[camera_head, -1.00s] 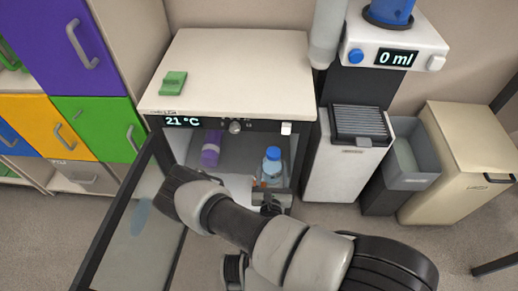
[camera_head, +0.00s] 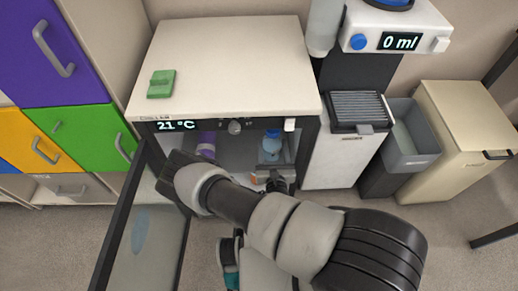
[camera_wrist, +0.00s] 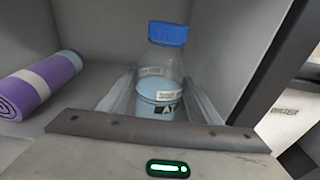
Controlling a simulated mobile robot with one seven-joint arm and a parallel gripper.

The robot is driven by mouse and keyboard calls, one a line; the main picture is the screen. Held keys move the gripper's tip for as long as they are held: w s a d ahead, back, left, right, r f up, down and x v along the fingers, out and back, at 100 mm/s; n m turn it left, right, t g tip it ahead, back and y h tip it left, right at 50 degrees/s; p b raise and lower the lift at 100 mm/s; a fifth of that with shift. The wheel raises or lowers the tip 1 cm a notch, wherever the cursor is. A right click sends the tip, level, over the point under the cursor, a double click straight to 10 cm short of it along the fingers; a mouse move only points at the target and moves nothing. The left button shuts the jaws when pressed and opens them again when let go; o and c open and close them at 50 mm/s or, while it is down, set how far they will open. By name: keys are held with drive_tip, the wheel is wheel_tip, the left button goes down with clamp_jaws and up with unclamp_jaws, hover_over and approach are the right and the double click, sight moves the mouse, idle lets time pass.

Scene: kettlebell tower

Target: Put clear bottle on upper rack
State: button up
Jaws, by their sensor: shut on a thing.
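The clear bottle (camera_head: 271,147) has a blue cap and stands upright inside the open cabinet with the 21 °C display. In the wrist view the bottle (camera_wrist: 161,88) shows a printed label and sits between both fingers. My gripper (camera_head: 273,172) reaches in through the cabinet opening and is shut on the bottle. In the wrist view my gripper (camera_wrist: 158,97) has one finger on each side of the bottle's body. The bottle's base is hidden, so I cannot tell whether it touches a surface. I cannot make out a separate upper rack.
A purple roll (camera_head: 206,146) lies in the cabinet left of the bottle; it also shows in the wrist view (camera_wrist: 40,84). The glass door (camera_head: 146,235) hangs open at the left. A green object (camera_head: 161,84) lies on the cabinet top (camera_head: 230,65). A dispenser (camera_head: 395,28) stands right.

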drive_tip(key=shift+f+b, duration=0.3)
drive_tip(key=shift+f, duration=0.15)
drive_tip(key=o, duration=1.6)
drive_tip(key=shift+f, duration=0.1)
drive_tip(key=shift+c, duration=0.5)
drive_tip(key=c, duration=0.3)
drive_tip(key=s+p, duration=0.1)
drive_tip(key=s, duration=0.2)
drive_tip(key=s+p, duration=0.1)
drive_tip(key=s, duration=0.2)
drive_tip(key=s+r+p, duration=0.1)
drive_tip(key=s, duration=0.2)
